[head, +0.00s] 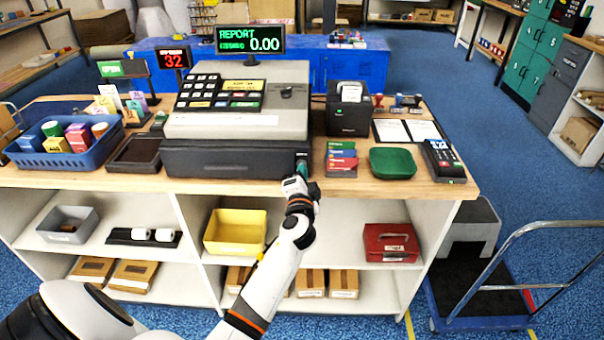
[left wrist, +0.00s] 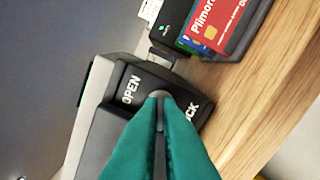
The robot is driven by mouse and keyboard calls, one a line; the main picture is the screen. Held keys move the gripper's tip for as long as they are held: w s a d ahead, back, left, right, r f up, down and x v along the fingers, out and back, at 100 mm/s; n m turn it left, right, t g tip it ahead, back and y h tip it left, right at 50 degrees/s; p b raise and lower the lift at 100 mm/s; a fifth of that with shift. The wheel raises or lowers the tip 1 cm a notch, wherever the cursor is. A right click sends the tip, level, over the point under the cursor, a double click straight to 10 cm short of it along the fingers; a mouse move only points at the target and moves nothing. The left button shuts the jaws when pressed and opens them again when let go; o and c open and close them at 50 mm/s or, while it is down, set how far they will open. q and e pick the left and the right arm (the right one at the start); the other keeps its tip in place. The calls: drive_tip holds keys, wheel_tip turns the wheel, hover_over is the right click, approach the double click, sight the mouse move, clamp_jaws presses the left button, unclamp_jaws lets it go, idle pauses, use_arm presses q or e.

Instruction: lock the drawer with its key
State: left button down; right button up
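The cash drawer (head: 225,160) is a dark, wide unit under the grey register, and its front looks closed. The lock block (left wrist: 125,105), black with the words OPEN and LOCK, is at its right end. My left gripper (head: 302,170) is at that right front corner. In the left wrist view its teal fingers (left wrist: 160,105) meet between the two words. A small grey piece, seemingly the key (left wrist: 160,97), shows between the fingertips at the lock; most of it is hidden, and its angle cannot be told. My right gripper is not in view.
Colored cards (head: 341,160) lie just right of the lock, with a green tray (head: 392,162) and a card terminal (head: 442,160) beyond. A black printer (head: 348,110) stands behind. A blue basket (head: 65,155) is at the counter's left. Open shelves are below.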

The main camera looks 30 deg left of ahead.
use_arm(q)
drive_tip(key=m+p, duration=0.1)
drive_tip(key=m, duration=0.3)
drive_tip(key=shift+a+r+m, duration=0.1)
drive_tip(key=shift+m, duration=0.3)
idle(0.4)
drive_tip(key=c, duration=1.9)
unclamp_jaws()
drive_tip(key=shift+w, duration=0.1)
drive_tip(key=b+v, duration=0.2)
drive_tip(key=v, duration=1)
